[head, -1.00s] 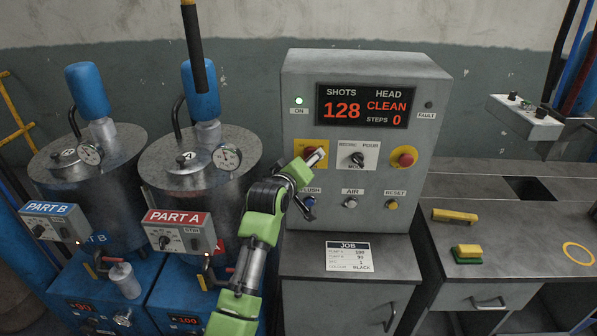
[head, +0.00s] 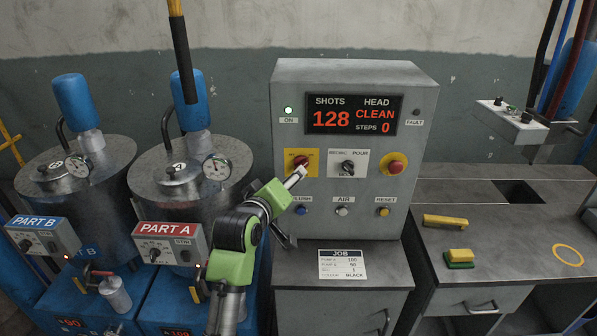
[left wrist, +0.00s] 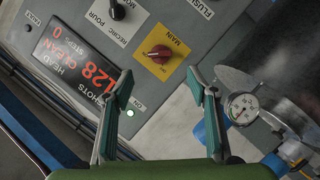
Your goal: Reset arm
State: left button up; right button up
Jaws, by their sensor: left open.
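My left gripper (head: 297,179) is in front of the control cabinet (head: 350,222), at the lower edge of the yellow MAIN switch plate in the head view. In the left wrist view its two fingers (left wrist: 163,92) are spread with nothing between them. The red MAIN knob (left wrist: 158,54) on its yellow plate lies beyond the fingertips, apart from them. In the head view the knob (head: 301,160) is partly covered by the gripper. The display (head: 352,115) reads 128 shots, head CLEAN, steps 0, with the ON lamp lit. My right gripper is not in view.
Two metal tanks, PART B (head: 75,178) and PART A (head: 190,190), stand left of the cabinet beside my arm. A gauge (left wrist: 241,108) is near the right finger in the wrist view.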

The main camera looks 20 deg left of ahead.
pick_arm(q)
jog(key=s+f+m+g, duration=0.5)
jog(key=s+f, duration=1)
jog(key=f, duration=0.1)
jog(key=s+d+f+m+g, duration=0.1)
jog(key=s+f+m+g, duration=0.3)
jog(key=s, duration=0.8)
jog(key=s+d+f+m+g, duration=0.15)
jog(key=s+f, duration=0.35)
jog(key=s, duration=0.7)
notch_tip(320, 180, down, 33)
jog(key=s+g+b, duration=0.2)
jog(key=b, duration=0.6)
jog(key=s+a+f+b, duration=0.1)
jog(key=s+f+b, duration=0.2)
jog(key=s+f, duration=0.5)
jog(key=s+a+f+m+g+b, duration=0.1)
jog(key=s+a+f+b, duration=0.1)
jog(key=s+f, duration=0.7)
notch_tip(320, 180, down, 7)
jog(key=shift+s+f+b, duration=0.1)
jog(key=shift+s+b, duration=0.1)
jog(key=shift+b, duration=0.55)
